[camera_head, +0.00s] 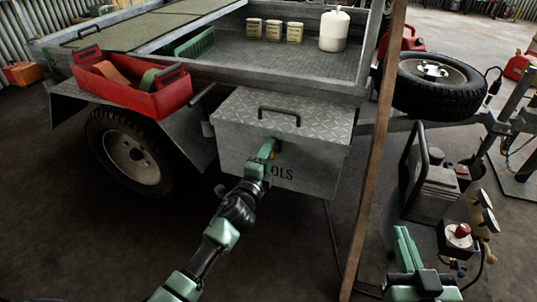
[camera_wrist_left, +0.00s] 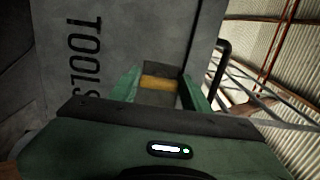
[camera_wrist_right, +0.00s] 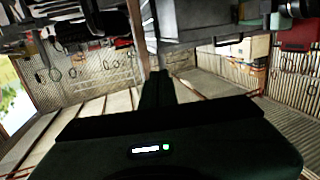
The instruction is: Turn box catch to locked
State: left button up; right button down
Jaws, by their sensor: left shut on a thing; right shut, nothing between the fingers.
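The grey metal tool box (camera_head: 318,150) hangs at the front of the trailer, with a diamond-plate lid and a black handle (camera_head: 279,112). My left gripper (camera_head: 270,147) is at its front face, just below the lid edge, hiding part of the TOOLS lettering. In the left wrist view its green fingers stand either side of a small orange-yellow piece, the box catch (camera_wrist_left: 158,83), and are shut on it. The catch's angle is hard to tell. My right gripper (camera_head: 403,240) is low at the right, away from the box; its fingers (camera_wrist_right: 155,88) are shut and empty.
A brown wooden post (camera_head: 372,150) stands upright just right of the box. A red tray (camera_head: 135,90) sits on the left fender above a wheel. A spare wheel (camera_head: 435,82) and a dark machine (camera_head: 435,185) are at the right.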

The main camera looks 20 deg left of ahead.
pick_arm(q)
jog(key=shift+f, duration=0.1)
jog(key=o, duration=1.4)
jog(key=shift+c, duration=0.2)
jog(key=shift+s, duration=0.1)
jog(key=s+p, duration=0.1)
jog(key=s, duration=0.6)
jog(key=shift+s+a, duration=0.15)
jog(key=shift+s, duration=0.2)
pick_arm(e)
notch_tip(320, 180, down, 7)
jog(key=s+d+g+h, duration=0.1)
jog(key=s+g, duration=0.1)
jog(key=g, duration=0.2)
jog(key=shift+s+d, duration=0.3)
jog(key=shift+r, duration=0.1)
